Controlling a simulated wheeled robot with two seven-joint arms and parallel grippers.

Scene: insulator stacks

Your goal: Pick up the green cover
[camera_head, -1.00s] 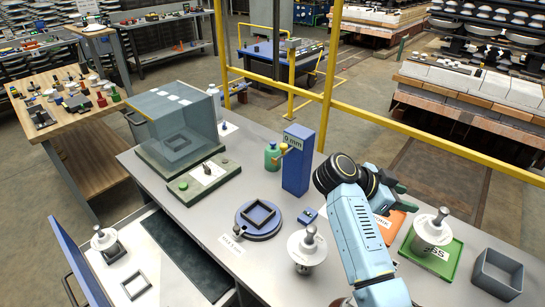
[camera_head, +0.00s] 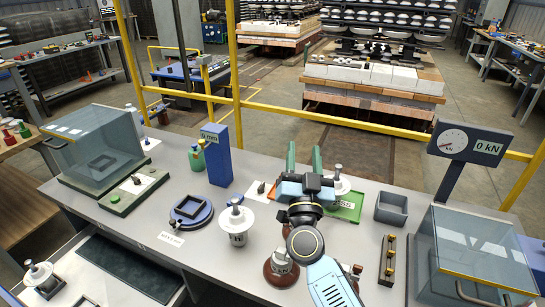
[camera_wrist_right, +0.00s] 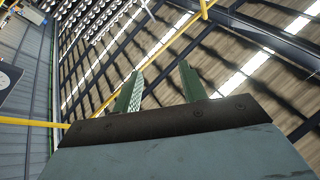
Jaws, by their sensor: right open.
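A clear box-shaped cover (camera_head: 103,137) with a grey-green tint stands on a dark green base (camera_head: 75,184) at the left of the bench. A second clear cover (camera_head: 478,245) stands at the far right. I cannot tell from colour alone which is the green cover. My right gripper (camera_head: 304,152) is near the bench middle, apart from both covers. Its two green fingers point upward, spread and empty. The right wrist view shows the open fingers (camera_wrist_right: 160,80) against the roof, with nothing between them. My left gripper is out of view.
A white insulator (camera_head: 237,222) stands left of my right arm. A blue post (camera_head: 217,158), grey bin (camera_head: 391,208) and force gauge (camera_head: 468,143) stand on the bench. Yellow rails run behind it.

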